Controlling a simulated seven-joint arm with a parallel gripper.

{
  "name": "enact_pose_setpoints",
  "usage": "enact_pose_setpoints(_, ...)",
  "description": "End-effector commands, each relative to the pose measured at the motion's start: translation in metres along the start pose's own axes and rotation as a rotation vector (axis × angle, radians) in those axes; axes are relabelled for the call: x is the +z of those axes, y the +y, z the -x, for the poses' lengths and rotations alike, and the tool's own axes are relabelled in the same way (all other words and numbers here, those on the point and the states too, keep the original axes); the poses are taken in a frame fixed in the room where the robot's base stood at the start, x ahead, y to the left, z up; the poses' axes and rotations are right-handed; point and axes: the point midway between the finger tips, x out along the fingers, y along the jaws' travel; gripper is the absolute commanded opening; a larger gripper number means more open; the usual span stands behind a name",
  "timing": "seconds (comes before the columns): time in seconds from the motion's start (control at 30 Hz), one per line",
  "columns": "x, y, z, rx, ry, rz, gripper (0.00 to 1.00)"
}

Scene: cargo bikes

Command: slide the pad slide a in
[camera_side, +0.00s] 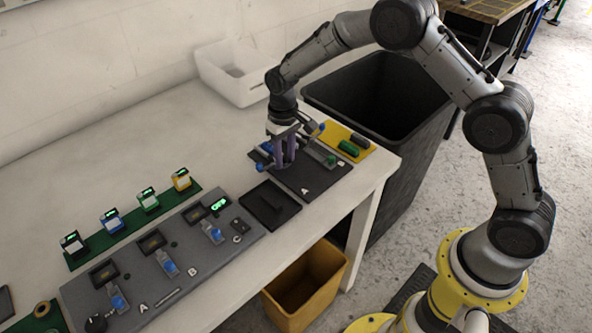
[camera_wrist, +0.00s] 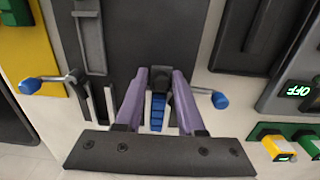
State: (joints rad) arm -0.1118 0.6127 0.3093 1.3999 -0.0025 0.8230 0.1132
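A dark panel (camera_side: 318,178) marked A and B lies near the table's right end, with blue-tipped levers at its edge. My gripper (camera_side: 286,162) points down over the left part of this panel. In the wrist view, the two purple fingers of my gripper (camera_wrist: 160,76) stand apart, either side of a small dark block (camera_wrist: 160,84) and a ribbed blue strip (camera_wrist: 157,112). The strip appears to belong to slide A, but the fingers hide much of it. Contact with the block cannot be made out. Another dark slide rail (camera_wrist: 91,45) is at the left.
Blue-tipped levers (camera_wrist: 30,86) stand out on both sides of the fingers. A yellow mat (camera_side: 338,134) with green and dark pieces adjoins the panel. A dark plate (camera_side: 266,205) and a grey switch panel (camera_side: 165,270) lie left. A black bin (camera_side: 330,95) stands beyond the table edge.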

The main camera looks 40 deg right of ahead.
Motion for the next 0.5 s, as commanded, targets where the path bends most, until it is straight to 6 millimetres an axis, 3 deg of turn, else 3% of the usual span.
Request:
enact_pose_setpoints(0.27, -0.003, -0.003, 0.006, -0.005, 0.012, -0.001, 0.45)
enact_pose_setpoints(0.5, -0.004, -0.003, 0.029, -0.005, 0.019, -0.001, 0.45)
